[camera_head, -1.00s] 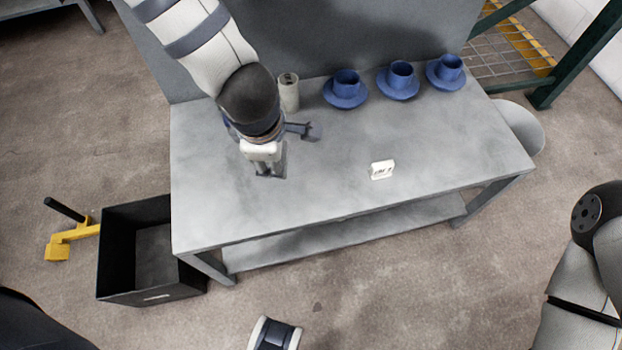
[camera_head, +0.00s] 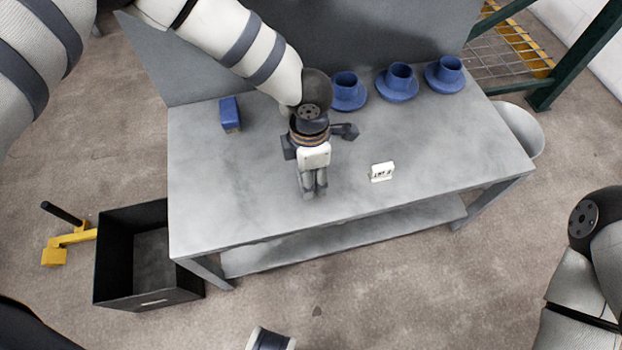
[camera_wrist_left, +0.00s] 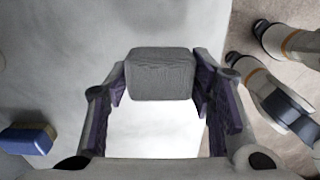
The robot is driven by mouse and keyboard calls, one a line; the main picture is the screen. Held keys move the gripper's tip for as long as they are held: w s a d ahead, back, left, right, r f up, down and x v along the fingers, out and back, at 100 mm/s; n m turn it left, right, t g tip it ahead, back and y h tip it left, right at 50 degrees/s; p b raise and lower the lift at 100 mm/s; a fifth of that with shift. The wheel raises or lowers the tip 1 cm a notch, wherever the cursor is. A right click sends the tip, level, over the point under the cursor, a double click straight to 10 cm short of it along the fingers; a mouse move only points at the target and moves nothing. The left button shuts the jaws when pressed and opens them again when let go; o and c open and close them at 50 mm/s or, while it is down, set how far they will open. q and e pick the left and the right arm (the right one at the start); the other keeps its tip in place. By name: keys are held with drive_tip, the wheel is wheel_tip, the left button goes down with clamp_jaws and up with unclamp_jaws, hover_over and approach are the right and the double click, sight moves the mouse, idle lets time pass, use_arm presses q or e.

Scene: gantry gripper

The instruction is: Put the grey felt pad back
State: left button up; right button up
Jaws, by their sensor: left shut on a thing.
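My left gripper (camera_head: 312,190) is over the front middle of the grey table (camera_head: 225,200), pointing down. In the left wrist view, its two fingers are shut on the grey felt pad (camera_wrist_left: 160,74), a rounded grey block with a fabric-like face held between the tips. In the head view the pad is hard to make out against the grey fingers and table. I cannot tell how high it is above the table top. A small white label stand (camera_head: 382,172) stands to the right of the gripper. My right gripper is not in view.
A blue block (camera_head: 230,112) with a pale underside lies at the table's back left. Several blue cups on saucers (camera_head: 397,82) line the back right. A black open crate (camera_head: 150,290) is on the floor at left.

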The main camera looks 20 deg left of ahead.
use_arm(q)
drive_tip(key=shift+w+a+f, duration=0.1)
drive_tip(key=shift+w+f, duration=0.15)
drive_tip(key=shift+f, duration=0.2)
wheel_tip(320, 180, down, 3)
drive_tip(key=shift+w+f+b, duration=0.15)
drive_tip(key=shift+b, duration=0.25)
drive_tip(key=shift+c, duration=0.4)
drive_tip(key=o, duration=1.1)
wheel_tip(320, 180, up, 12)
drive_tip(key=shift+r+p, duration=0.2)
drive_tip(key=shift+p, duration=0.95)
